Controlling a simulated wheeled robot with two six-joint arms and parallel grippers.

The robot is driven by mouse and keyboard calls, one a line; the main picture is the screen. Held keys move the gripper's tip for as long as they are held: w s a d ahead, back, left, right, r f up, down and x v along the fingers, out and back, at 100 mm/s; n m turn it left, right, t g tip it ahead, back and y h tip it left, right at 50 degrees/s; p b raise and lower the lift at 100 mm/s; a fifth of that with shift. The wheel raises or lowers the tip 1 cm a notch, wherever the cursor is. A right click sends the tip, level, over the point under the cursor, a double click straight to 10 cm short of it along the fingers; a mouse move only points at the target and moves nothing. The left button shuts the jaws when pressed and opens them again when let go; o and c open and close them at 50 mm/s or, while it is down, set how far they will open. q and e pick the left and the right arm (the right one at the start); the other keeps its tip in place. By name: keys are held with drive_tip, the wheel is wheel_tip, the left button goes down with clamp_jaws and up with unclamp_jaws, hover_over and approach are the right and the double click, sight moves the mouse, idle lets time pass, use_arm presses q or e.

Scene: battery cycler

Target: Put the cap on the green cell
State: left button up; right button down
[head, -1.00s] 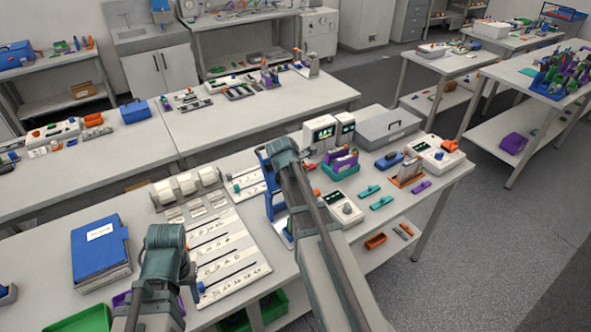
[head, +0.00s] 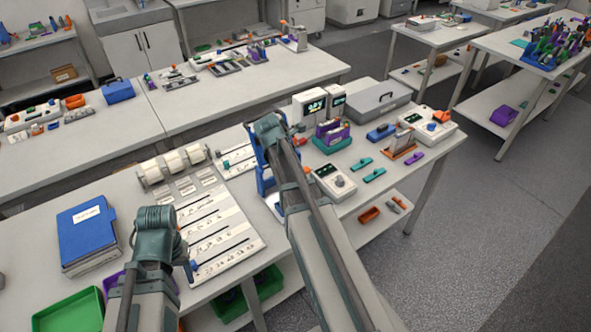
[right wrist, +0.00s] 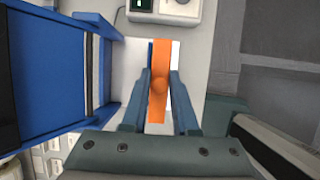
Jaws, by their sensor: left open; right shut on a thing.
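In the right wrist view, my right gripper (right wrist: 158,82) is shut on an orange bar (right wrist: 159,60) with a round knob. A blue frame (right wrist: 50,65) stands just left of it; the frame also shows in the head view (head: 264,183), partly behind my right arm. My right fingertips are hidden in the head view. My left gripper (head: 188,264) is low over the front of the table, largely hidden by its own wrist, and holds nothing that I can see. Two teal-green pieces (head: 361,164) lie on the table at right. I cannot make out for certain which thing is the cap or green cell.
A blue binder (head: 88,236) and a green bin (head: 70,312) are at left. White slotted boards (head: 215,235) lie mid-table. A white device (head: 333,182), purple-green rack (head: 331,136), grey case (head: 372,101) and orange rack (head: 401,147) crowd the right end.

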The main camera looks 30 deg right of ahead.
drive_tip(key=shift+f+b, duration=1.4)
drive_tip(key=shift+f, duration=0.35)
drive_tip(key=shift+f+b, duration=0.55)
drive_tip(key=shift+f, duration=0.05)
idle(0.9)
idle(0.3)
drive_tip(key=c, duration=0.6)
unclamp_jaws()
drive_tip(key=o, duration=0.5)
drive_tip(key=shift+r, duration=0.1)
